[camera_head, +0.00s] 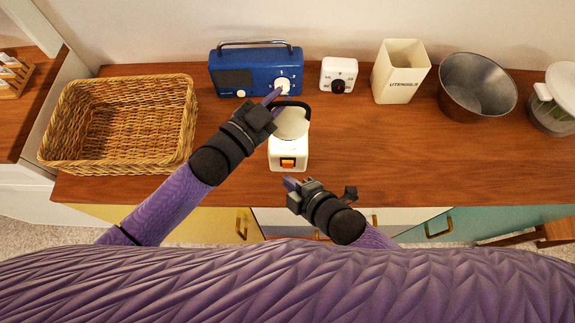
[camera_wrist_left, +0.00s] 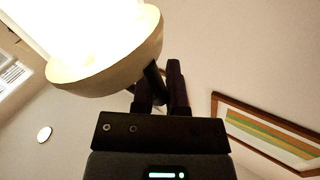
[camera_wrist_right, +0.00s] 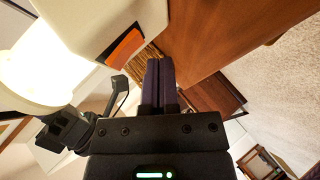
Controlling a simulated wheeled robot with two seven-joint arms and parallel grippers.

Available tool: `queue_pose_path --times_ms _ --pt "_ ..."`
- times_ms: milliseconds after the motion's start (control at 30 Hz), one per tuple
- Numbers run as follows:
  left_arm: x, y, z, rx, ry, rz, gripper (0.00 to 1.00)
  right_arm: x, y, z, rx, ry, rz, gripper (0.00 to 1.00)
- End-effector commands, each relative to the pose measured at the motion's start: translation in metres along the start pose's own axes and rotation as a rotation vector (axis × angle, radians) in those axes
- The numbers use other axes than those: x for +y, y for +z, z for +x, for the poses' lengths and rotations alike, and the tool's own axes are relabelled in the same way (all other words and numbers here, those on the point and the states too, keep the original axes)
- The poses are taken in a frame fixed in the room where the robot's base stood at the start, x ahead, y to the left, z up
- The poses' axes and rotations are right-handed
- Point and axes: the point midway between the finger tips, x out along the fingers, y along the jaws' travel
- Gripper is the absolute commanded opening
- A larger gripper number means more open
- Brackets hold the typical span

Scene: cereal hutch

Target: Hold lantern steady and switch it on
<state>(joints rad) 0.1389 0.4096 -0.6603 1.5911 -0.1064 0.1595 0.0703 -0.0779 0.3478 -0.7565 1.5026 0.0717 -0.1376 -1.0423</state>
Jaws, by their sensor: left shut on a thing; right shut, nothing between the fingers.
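The lantern (camera_head: 289,156) stands on the wooden counter, white with a dark handle and an orange switch (camera_head: 288,163) on its front. The switch also shows in the right wrist view (camera_wrist_right: 122,49). The lantern's globe (camera_wrist_left: 100,45) looks bright, glowing white in both wrist views. My left gripper (camera_head: 273,97) is shut on the lantern's dark handle (camera_head: 303,106), at its left side near the top. My right gripper (camera_head: 290,183) is shut and empty, in front of the lantern, just below the switch in the head view and apart from it.
A white timer (camera_head: 339,68), utensil holder (camera_head: 400,72) and metal bucket (camera_head: 480,85) stand to the back right. A wicker basket (camera_head: 120,157) is at the left. The counter right of the lantern is clear.

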Motion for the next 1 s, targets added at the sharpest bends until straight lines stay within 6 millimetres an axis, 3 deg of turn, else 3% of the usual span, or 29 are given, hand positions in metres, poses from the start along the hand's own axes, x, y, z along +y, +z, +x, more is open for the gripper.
queue_pose_path --times_ms 233,700,967,1000 --pt "0.0 -0.001 0.0 0.002 -0.001 0.0 0.0 -0.003 -0.003 -0.003 0.001 -0.001 0.0 0.0" --pt "0.0 -0.001 0.0 0.002 -0.001 0.0 0.0 -0.025 -0.024 -0.034 0.0 -0.001 0.001 0.0" --pt "0.0 -0.001 0.0 0.002 -0.001 0.0 0.0 -0.025 -0.025 -0.035 0.0 0.0 -0.001 0.0" --pt "0.0 -0.001 0.0 0.002 -0.001 0.0 0.21 -0.025 -0.025 -0.035 0.0 0.0 -0.001 0.0"
